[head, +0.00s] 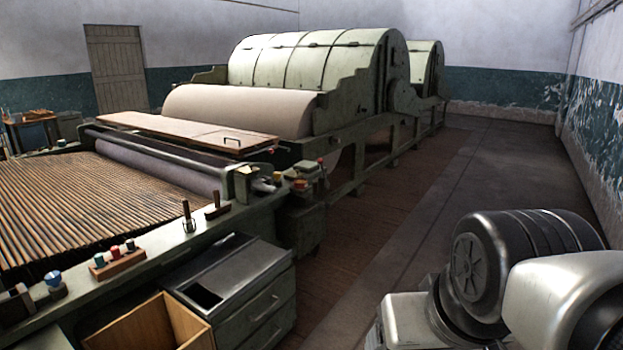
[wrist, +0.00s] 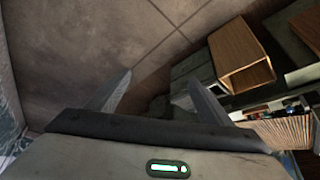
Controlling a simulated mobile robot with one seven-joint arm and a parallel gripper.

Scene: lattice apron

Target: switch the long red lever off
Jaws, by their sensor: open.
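My gripper (wrist: 160,77) shows in the wrist view with its two fingers apart and nothing between them. It points down over bare floor tiles, away from the machine's levers. In the head view only my arm links show at the lower right; the gripper is out of frame. Small red-tipped controls (head: 321,162) show at the machine's corner. I cannot tell for sure which is the long red lever, or its setting.
A grey drawer cabinet (head: 262,300) and an open wooden box (head: 150,325) stand before the rail. A block with coloured knobs (head: 117,262) sits on the rail. The slatted apron (head: 75,205) lies behind. The aisle floor (head: 400,215) is clear.

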